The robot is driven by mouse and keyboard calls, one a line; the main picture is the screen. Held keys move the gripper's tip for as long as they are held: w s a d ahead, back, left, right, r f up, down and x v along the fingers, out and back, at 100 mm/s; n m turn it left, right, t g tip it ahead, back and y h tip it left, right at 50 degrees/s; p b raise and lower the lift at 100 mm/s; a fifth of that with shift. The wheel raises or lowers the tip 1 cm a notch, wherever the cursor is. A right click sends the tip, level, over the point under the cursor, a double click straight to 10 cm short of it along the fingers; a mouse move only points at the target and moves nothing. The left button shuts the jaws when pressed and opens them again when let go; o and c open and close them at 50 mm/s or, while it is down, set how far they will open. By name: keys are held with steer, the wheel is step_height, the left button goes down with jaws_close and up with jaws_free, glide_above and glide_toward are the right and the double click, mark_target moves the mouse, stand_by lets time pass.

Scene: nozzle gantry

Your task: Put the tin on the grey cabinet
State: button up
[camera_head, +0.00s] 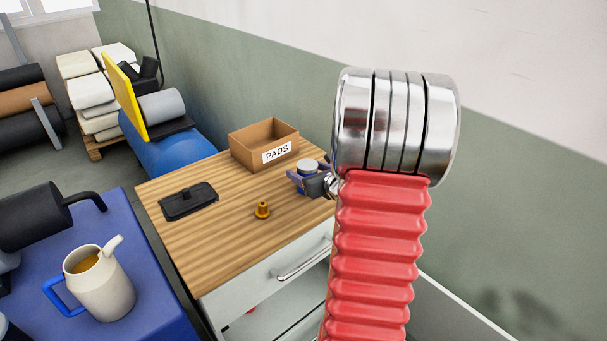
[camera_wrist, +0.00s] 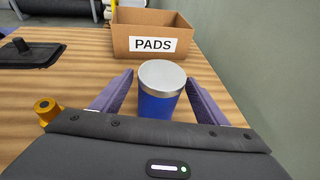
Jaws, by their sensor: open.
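The tin (camera_head: 307,165) is blue with a silver-grey top. It stands upright on the wooden top of the pale grey cabinet (camera_head: 250,290), near its right edge. In the wrist view the tin (camera_wrist: 160,105) is between the two purple fingers of my gripper (camera_wrist: 158,80). The fingers are apart, one on each side of the tin, with gaps that show. In the head view my gripper (camera_head: 308,179) is at the tin, partly hidden behind my red ribbed arm. The tin's base is hidden in the wrist view by the gripper body.
An open cardboard box marked PADS (camera_head: 264,145) stands behind the tin. A brass nozzle (camera_head: 262,209) and a black flat tool (camera_head: 188,201) are on the wooden top. A jug (camera_head: 103,285) stands on the blue table at left. A wall runs along the right.

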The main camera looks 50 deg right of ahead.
steer(key=v, duration=1.2)
steer(key=shift+r, duration=0.15)
stand_by(0.5)
